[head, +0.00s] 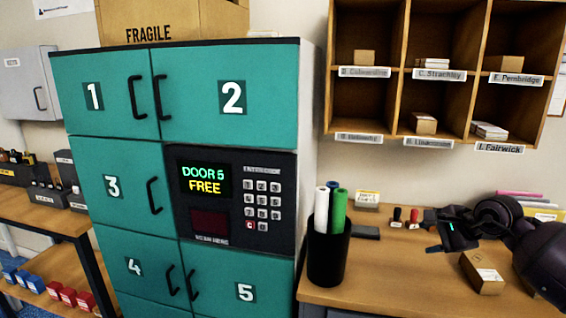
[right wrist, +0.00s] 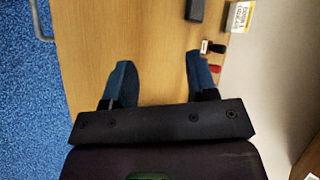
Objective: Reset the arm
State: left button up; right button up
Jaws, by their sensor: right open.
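My right arm (head: 540,255) comes in from the right over the wooden desk. Its gripper (head: 438,236) is near the stamps and beside a small cardboard box (head: 482,272). In the right wrist view the gripper (right wrist: 160,68) has its two blue-tipped fingers spread apart, with only bare desk top between them. It holds nothing. My left arm and gripper do not show in these views.
Teal lockers (head: 110,180) stand left of the desk (head: 375,285); their screen (head: 204,180) reads "DOOR 5 FREE". A black cup (head: 328,255) holds rolled tubes. Red and black stamps (head: 413,217) stand behind. Labelled wooden pigeonholes (head: 372,100) hang above. The desk's front middle is clear.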

jog(key=s+a+r+m+t+y, duration=0.1)
jog(key=a+r+m+t+y, duration=0.35)
jog(key=a+m+y, duration=0.55)
jog(key=s+d+f+m+t+h, duration=0.15)
jog(key=s+f+m+h, duration=0.35)
jog(key=m, duration=0.7)
jog(key=s+f+m+t+h, duration=0.1)
jog(key=f+m+t+h, duration=0.15)
jog(key=f+m, duration=0.6)
jog(key=s+f+m+t+h, duration=0.1)
jog(key=s+f+m+h, duration=0.3)
jog(key=m, duration=1)
jog(key=s+a+f+m+g+h, duration=0.1)
jog(key=s+f+m+g, duration=0.2)
jog(key=s+f+m, duration=0.2)
jog(key=s+a+f+m+g+h, duration=0.2)
jog(key=s+f+m, duration=0.3)
jog(key=s+f, duration=0.7)
jog(key=s+g, duration=0.1)
jog(key=s, duration=0.3)
jog(key=shift+s+a, duration=0.15)
jog(key=shift+s, duration=0.25)
jog(key=shift+c, duration=1)
